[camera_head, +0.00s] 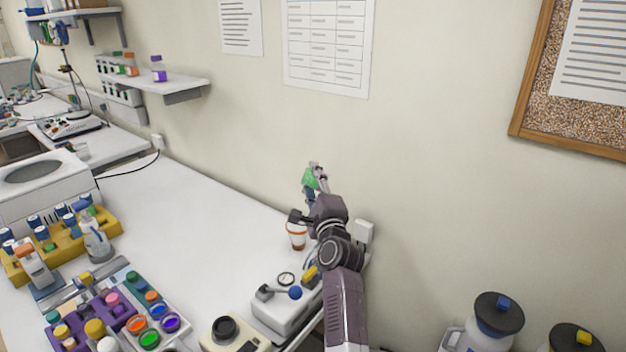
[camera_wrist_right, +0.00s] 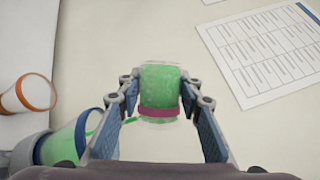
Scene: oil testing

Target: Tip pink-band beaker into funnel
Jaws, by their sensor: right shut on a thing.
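The pink-band beaker (camera_wrist_right: 160,95) holds green contents and sits between the two blue-padded fingers of my right gripper (camera_wrist_right: 160,120), with its pink band towards the wrist. In the head view the green beaker (camera_head: 310,178) is raised above the bench, near the wall, in my right gripper (camera_head: 314,184). At the lower left of the wrist view is a blue-rimmed container (camera_wrist_right: 80,133) with green inside; I cannot tell whether it is the funnel. A thin green streak (camera_wrist_right: 102,124) shows between it and the beaker. My left gripper is not in view.
A white cup with an orange band (camera_head: 296,228) stands on the bench below my right gripper. A device with a blue knob (camera_head: 285,308) stands at the front edge. Racks and paint-coloured pots (camera_head: 150,325) fill the left front. The bench middle (camera_head: 185,225) is clear.

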